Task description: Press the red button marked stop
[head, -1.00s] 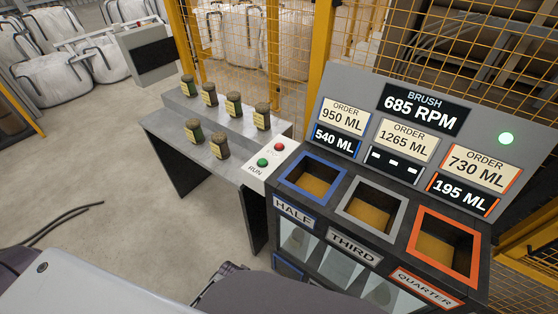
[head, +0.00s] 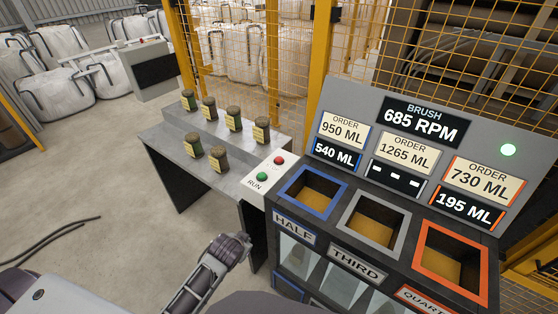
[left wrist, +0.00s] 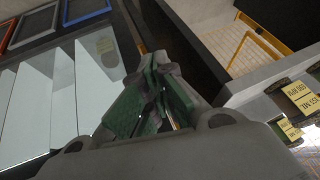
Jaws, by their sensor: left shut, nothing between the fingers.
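The red button (head: 279,160) sits on a small white panel at the right end of the grey bench. A green button (head: 262,177) marked RUN is nearer to me on the same panel. The small lettering by the red button is too faint to read surely. My left gripper (head: 242,242) is below and left of the panel, in front of the bench end and clear of both buttons. In the left wrist view its green-padded fingers (left wrist: 150,95) are shut and empty. Neither button can be made out there. My right gripper is not in view.
The grey bench (head: 172,139) holds several small turf rolls with yellow labels. Right of the panel stands a dark dispenser with blue, grey and orange framed openings (head: 428,232) and a display board (head: 475,142) behind. A yellow mesh fence (head: 235,75) is behind.

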